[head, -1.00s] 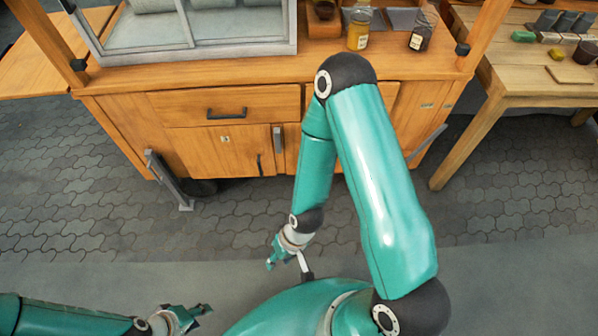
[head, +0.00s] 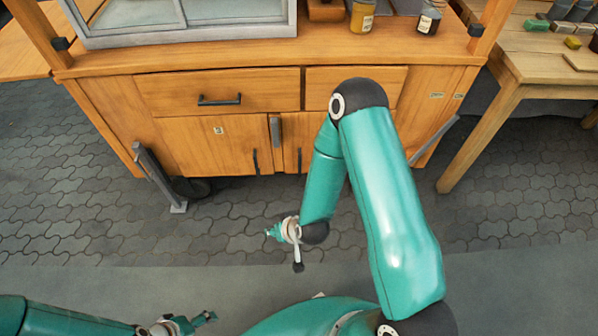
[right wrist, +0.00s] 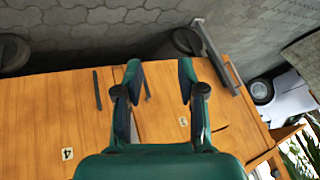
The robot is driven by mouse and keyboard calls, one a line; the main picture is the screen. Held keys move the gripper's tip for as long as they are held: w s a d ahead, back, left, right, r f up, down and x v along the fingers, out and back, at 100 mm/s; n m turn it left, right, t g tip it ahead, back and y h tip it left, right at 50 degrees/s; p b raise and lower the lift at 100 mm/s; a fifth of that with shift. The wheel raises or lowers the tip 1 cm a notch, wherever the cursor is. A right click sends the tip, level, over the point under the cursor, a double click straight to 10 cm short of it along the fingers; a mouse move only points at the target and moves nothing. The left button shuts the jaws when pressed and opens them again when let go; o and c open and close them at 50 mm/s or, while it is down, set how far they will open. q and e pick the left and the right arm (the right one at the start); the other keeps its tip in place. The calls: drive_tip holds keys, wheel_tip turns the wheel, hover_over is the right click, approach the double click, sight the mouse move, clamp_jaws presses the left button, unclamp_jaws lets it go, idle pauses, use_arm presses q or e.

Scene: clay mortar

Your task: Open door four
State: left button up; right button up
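Door four (right wrist: 60,115) is a wooden cupboard door with a small "4" label, at the left of the right wrist view. Its dark vertical handle (right wrist: 97,90) stands near the edge beside door three. In the head view, door four (head: 301,128) is mostly hidden behind my right arm and looks closed. Its handle (head: 299,160) shows just left of the arm. My right gripper (head: 273,232) is in front of the cart, apart from the doors. The right wrist view shows its fingers (right wrist: 160,75) spread and empty. My left gripper (head: 209,317) is low in the head view; its opening is unclear.
Door three (head: 195,145), with a dark handle (head: 255,162), is beside door four. A drawer (head: 220,92) lies above. A grey prop (head: 158,180) stands at the cart's left front. A side table (head: 550,75) is at right. Paving before the cart is clear.

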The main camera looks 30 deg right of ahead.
drive_tip(key=w+d+f+m+t+h+b, duration=0.1)
drive_tip(key=w+d+f+t+h+b, duration=0.4)
drive_tip(key=w+d+f+b, duration=0.55)
drive_tip(key=m+t+h+b, duration=0.2)
drive_tip(key=t+h+b, duration=0.3)
drive_tip(key=b, duration=0.9)
approach(300, 161)
drive_tip(key=shift+g+h, duration=0.4)
drive_tip(key=b+x, duration=0.1)
drive_tip(key=x, duration=0.2)
drive_tip(key=b+x, duration=0.2)
drive_tip(key=x, duration=0.2)
drive_tip(key=b+x, duration=0.1)
drive_tip(key=x, duration=0.2)
drive_tip(key=shift+w+a+r, duration=0.1)
drive_tip(key=shift+w+r, duration=0.15)
drive_tip(key=shift+w, duration=0.25)
use_arm(q)
wheel_tip(300, 161, down, 32)
drive_tip(key=shift+f, duration=0.15)
use_arm(e)
clamp_jaws()
